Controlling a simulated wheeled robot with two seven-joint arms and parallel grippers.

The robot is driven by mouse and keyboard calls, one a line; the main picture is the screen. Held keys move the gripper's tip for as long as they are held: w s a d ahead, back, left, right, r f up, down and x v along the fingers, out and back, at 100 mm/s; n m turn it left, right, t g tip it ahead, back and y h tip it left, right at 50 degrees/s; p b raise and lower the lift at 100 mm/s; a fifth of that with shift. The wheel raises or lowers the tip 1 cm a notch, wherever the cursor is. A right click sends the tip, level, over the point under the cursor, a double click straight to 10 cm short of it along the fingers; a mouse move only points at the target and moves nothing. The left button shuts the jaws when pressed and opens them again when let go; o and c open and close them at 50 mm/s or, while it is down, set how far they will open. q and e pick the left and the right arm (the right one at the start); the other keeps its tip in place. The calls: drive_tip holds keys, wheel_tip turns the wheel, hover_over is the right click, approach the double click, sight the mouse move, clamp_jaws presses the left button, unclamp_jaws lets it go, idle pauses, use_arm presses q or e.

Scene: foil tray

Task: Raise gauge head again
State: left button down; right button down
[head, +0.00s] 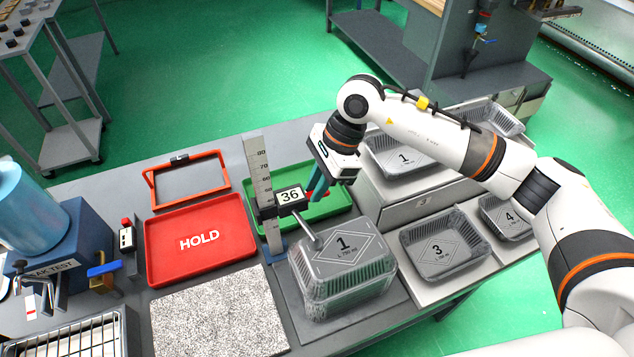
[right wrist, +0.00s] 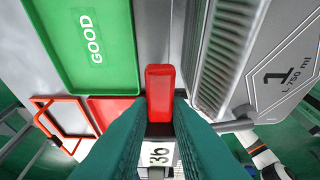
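The gauge head (head: 291,197) is a dark block with a white display reading 36, on an upright scale column (head: 258,175). A metal arm (head: 308,230) runs from it to the lid of a foil tray (head: 342,268) marked 1; I cannot tell if its tip touches. My right gripper (head: 318,190) is at the gauge head's red grip. In the right wrist view the teal fingertips (right wrist: 162,100) lie against both sides of the red grip (right wrist: 160,82), seemingly shut on it; the display shows below. My left gripper is not in view.
A red HOLD tray (head: 200,262) and an orange frame (head: 187,206) lie left of the column. The green GOOD tray (head: 330,205) lies behind it. A speckled slab (head: 218,318) lies in front. Foil trays marked 3 (head: 440,272) and 4 (head: 500,228) stand at right.

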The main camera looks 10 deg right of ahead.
wheel_tip(320, 180, up, 15)
drive_tip(key=p, duration=0.2)
drive_tip(key=shift+w, duration=0.15)
drive_tip(key=shift+r, duration=0.1)
drive_tip(key=c, duration=1.5)
unclamp_jaws()
drive_tip(key=shift+o, duration=0.9)
drive_tip(key=b+v, duration=0.4)
drive_tip(key=v, duration=0.8)
